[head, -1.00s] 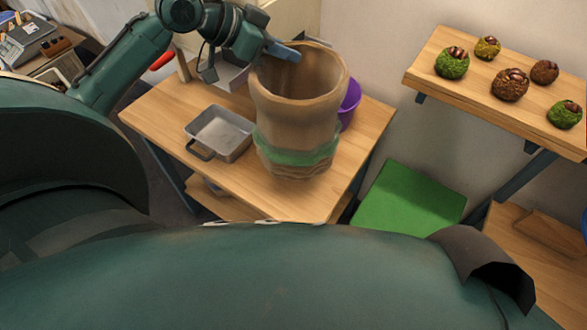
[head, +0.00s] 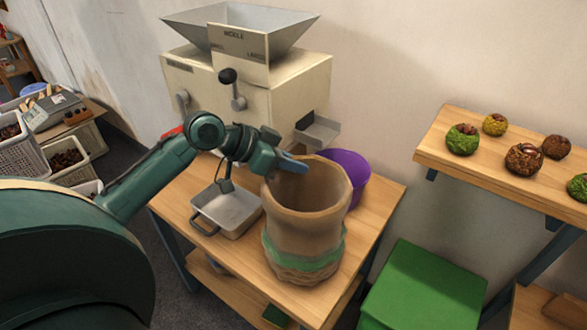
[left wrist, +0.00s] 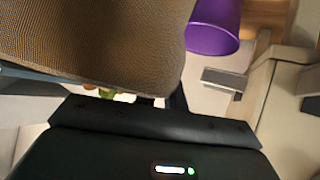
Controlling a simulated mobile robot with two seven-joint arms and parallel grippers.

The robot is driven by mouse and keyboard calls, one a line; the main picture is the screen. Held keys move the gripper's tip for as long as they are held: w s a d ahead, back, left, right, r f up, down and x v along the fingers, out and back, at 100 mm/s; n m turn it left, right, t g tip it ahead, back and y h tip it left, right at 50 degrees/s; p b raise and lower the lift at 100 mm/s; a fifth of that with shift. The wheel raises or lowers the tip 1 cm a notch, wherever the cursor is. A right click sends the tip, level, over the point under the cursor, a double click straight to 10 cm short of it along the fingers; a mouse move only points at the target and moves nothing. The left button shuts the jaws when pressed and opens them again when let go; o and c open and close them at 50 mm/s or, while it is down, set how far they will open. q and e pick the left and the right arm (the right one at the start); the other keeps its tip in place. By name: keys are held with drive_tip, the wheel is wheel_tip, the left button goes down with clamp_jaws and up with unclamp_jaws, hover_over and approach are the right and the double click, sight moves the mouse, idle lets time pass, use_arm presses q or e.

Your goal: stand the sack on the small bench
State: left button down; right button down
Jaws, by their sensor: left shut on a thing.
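The sack (head: 305,225) is tan with a green band near its bottom and an open top. It is upright over the wooden bench top (head: 375,215); whether its base rests on the wood is hard to tell. My left gripper (head: 292,164) is shut on the sack's rim at its back left. In the left wrist view the sack's brown weave (left wrist: 95,45) fills the upper left, close to the gripper. My right gripper is in neither view.
A metal tray (head: 238,222) lies left of the sack and a purple bucket (head: 352,172) stands behind it. A cream hopper machine (head: 290,105) is at the back. A green box (head: 425,285) and a shelf with chestnut burrs (head: 437,157) are at the right.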

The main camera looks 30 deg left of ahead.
use_arm(q)
drive_tip(key=shift+f, duration=0.55)
drive_tip(key=c, duration=1.5)
unclamp_jaws()
drive_tip(key=shift+f, duration=0.1)
drive_tip(key=b+v, duration=0.1)
drive_tip(key=v, duration=1.1)
drive_tip(key=shift+s+d, duration=0.1)
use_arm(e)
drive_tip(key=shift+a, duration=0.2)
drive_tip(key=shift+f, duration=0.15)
